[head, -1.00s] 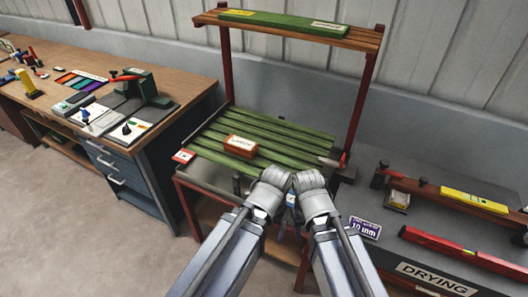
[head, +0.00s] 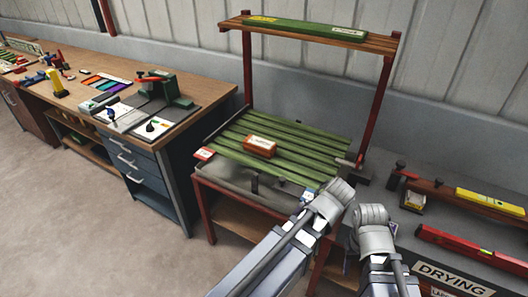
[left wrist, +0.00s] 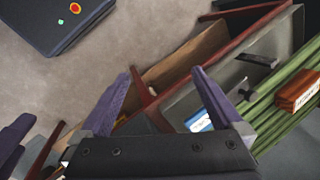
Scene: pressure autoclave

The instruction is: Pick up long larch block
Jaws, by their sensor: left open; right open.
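A reddish-brown block (head: 259,146) with a white label, which seems to read larch, lies on the green slatted rack top in the head view. It also shows at the right edge of the left wrist view (left wrist: 299,90). My left gripper (left wrist: 161,73) is open and empty, its two fingers apart in front of the rack's grey front edge, with the block off to the right. In the head view my right gripper (head: 371,215) is in front of the rack's right corner, away from the block. Its fingers are largely hidden.
The red-framed rack has an upper shelf (head: 310,32) above the slats carrying a green board (head: 300,27). A workbench (head: 200,88) with tools stands left. At right, a grey surface marked DRYING (head: 450,276) holds a red level (head: 470,248). Open floor lies at front left.

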